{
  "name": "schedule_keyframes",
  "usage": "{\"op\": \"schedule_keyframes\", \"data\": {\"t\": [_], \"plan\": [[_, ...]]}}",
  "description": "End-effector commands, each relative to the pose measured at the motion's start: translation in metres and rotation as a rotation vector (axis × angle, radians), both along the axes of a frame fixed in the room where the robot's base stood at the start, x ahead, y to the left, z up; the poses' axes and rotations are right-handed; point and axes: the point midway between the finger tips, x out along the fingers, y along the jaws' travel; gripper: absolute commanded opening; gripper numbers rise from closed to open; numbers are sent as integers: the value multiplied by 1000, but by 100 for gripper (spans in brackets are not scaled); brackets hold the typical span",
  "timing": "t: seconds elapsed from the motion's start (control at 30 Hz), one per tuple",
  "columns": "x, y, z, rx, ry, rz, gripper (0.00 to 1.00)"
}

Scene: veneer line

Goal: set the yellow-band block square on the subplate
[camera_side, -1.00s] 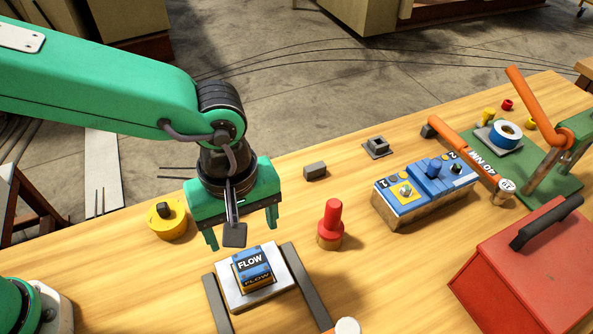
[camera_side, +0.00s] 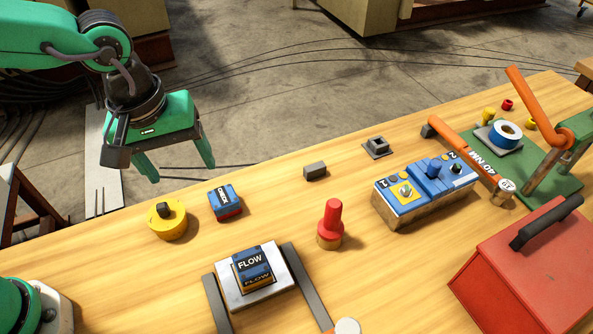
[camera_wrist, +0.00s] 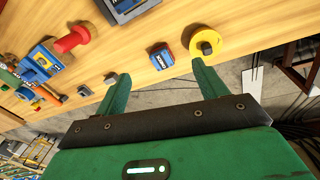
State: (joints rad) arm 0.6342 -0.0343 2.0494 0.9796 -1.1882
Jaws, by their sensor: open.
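The FLOW block (camera_side: 253,266), blue on top with a yellow-orange band low on its side, sits on the pale metal subplate (camera_side: 284,280). Its edges look roughly parallel to the plate's edges; I cannot tell about small misalignment. My gripper (camera_side: 181,172) is open and empty, raised beyond the table's far edge, up and left of the block and apart from it. In the wrist view both fingers of my gripper (camera_wrist: 160,70) are spread with nothing between them, and only part of the subplate area shows at the top edge.
A blue CHECK block (camera_side: 224,203) with a red band stands beside a yellow disc (camera_side: 167,221) with a dark knob. A red-handled plunger (camera_side: 331,224) stands right of the subplate. Dark rails (camera_side: 307,287) flank the plate. A blue control box (camera_side: 424,190) and red toolbox (camera_side: 533,265) are farther right.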

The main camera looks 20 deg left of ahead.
Motion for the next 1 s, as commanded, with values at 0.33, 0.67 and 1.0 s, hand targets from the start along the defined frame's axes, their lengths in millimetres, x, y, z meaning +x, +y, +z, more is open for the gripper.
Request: {"op": "schedule_keyframes", "data": {"t": [0.33, 0.67, 1.0], "plan": [[-11, 108, 33, 24, -176, -204, 72], [-47, 186, 41, 146, -328, -396, 72], [-71, 217, 37, 247, -387, -505, 72]]}}
